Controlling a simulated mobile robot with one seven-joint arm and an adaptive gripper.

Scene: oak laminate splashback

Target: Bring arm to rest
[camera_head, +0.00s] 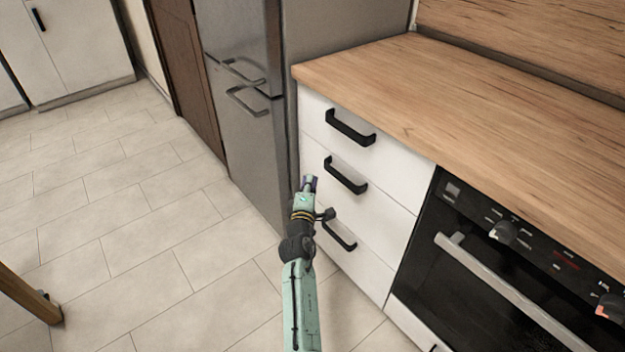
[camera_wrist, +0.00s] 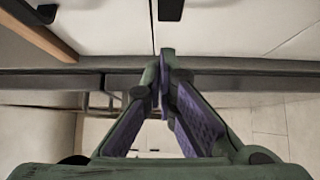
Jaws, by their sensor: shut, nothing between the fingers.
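My arm reaches forward from the bottom middle of the head view, with its green link and dark wrist over the tiled floor. My gripper (camera_head: 309,183) is in front of the white drawer unit (camera_head: 375,239), near its left edge by the fridge. In the wrist view my gripper (camera_wrist: 164,85) has its two purple-padded fingers meeting at the tips, with nothing between them. I cannot tell from these views whether it touches the drawer front.
The drawers have black handles (camera_head: 345,175) close to my wrist. A steel fridge (camera_head: 243,130) stands left of the drawers, an oven (camera_head: 480,280) right. The wooden counter (camera_head: 470,100) is bare. A wooden leg (camera_head: 28,296) shows at lower left. Open tiled floor (camera_head: 130,210) lies left.

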